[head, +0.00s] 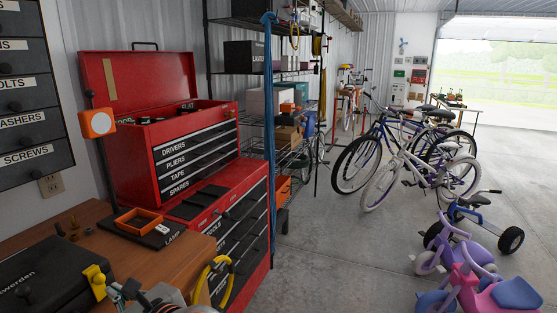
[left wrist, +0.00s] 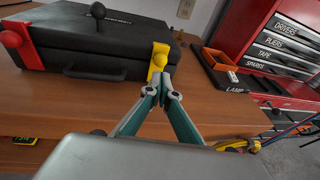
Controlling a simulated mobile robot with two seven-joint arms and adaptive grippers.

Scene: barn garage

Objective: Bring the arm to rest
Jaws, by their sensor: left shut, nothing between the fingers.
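My left gripper (head: 122,293) shows at the bottom left of the head view, low by the front of the wooden workbench (head: 75,235). In the left wrist view its two teal fingers (left wrist: 162,90) meet at the tips with nothing between them. The tips appear close to the yellow latch (left wrist: 158,62) of a black case (left wrist: 95,40) on the bench. I cannot tell whether they touch it. My right gripper is in neither view.
A red tool chest (head: 185,150) stands behind the bench. An orange tray (head: 138,220) lies on the bench. A yellow cable loop (head: 212,272) hangs near the bench edge. Bicycles (head: 405,150) and a purple-pink tricycle (head: 470,285) stand right; the concrete floor (head: 325,240) between is clear.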

